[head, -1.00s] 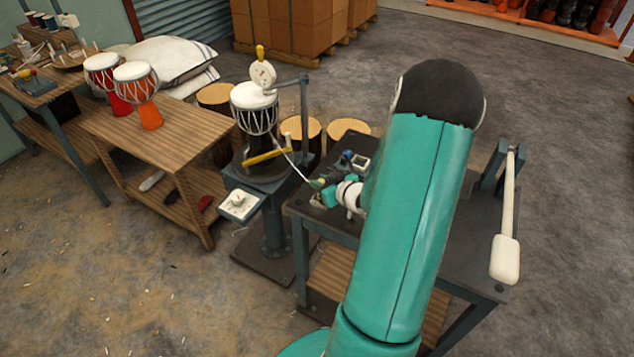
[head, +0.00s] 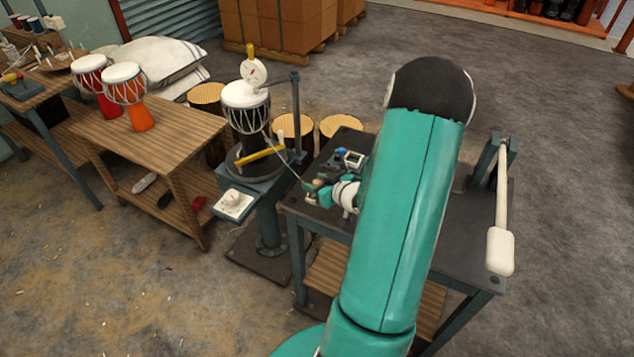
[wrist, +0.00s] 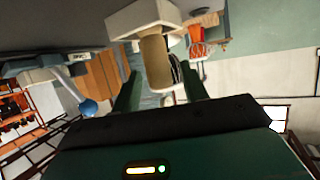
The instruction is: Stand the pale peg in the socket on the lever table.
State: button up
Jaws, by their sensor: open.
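A tan cylinder that looks like the pale peg (wrist: 154,62) shows between my gripper's two green fingers in the wrist view, which is upside down. One end of it meets a white block (wrist: 140,17); I cannot tell whether it is seated there or only in front of it. My gripper (wrist: 160,88) is open around the cylinder, with a gap visible on the left. In the head view my gripper (head: 318,190) is low over the left side of the dark lever table (head: 458,244). The socket cannot be made out clearly, and my arm hides much of the tabletop.
A pale-handled lever (head: 501,225) stands at the table's right end. A small device with a screen (head: 354,160) is behind my gripper. A drum stand (head: 246,117) with a white control box (head: 234,204) is to the left. A wooden bench (head: 165,135) stands farther left.

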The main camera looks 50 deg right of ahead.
jog(key=shift+s+r, duration=0.1)
jog(key=shift+r, duration=0.1)
jog(key=v, duration=1.2)
jog(key=w+a+r+g+h, duration=0.2)
jog(key=w+r+g+h, duration=0.1)
jog(key=w+r, duration=0.5)
jog(key=w+a+r+g+h, duration=0.1)
jog(key=a+r+g, duration=0.1)
jog(key=a+r, duration=0.6)
jog(key=s+a+r+g+y, duration=0.1)
jog(key=s+a, duration=0.2)
jog(key=a, duration=0.5)
jog(key=s+a+r+n+g+y, duration=0.1)
jog(key=s+a, duration=0.3)
jog(key=a, duration=0.4)
jog(key=s+a+r+y, duration=0.2)
jog(key=s+a+y, duration=0.1)
jog(key=a, duration=0.5)
jog(key=shift+s+a+r+g, duration=0.15)
jog(key=shift+s+r+g, duration=0.25)
jog(key=shift+s, duration=0.15)
